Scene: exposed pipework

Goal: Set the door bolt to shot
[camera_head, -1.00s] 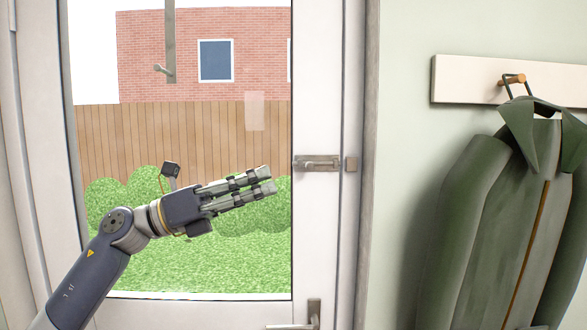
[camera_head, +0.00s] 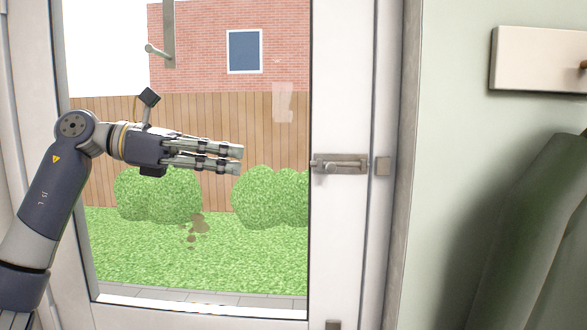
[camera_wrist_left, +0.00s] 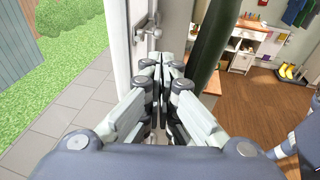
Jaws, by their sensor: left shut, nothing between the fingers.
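The door bolt (camera_head: 340,163) is a grey metal slide bolt on the white door stile in the head view. Its small knob sits low near the left of its plate. The square keeper (camera_head: 383,166) is on the frame just right of it, with a narrow gap between; I cannot tell whether the bar crosses it. My left gripper (camera_head: 242,160) is shut and empty, pointing right, left of the bolt in the picture and apart from it. Its fingers (camera_wrist_left: 164,62) also show together in the left wrist view. My right gripper is not in view.
A door handle or bolt (camera_wrist_left: 150,30) shows on the white door edge in the wrist view; I cannot tell which. A hanging green coat (camera_head: 535,250) and a peg rail (camera_head: 540,60) are at the right. The glass pane (camera_head: 200,260) is behind my arm.

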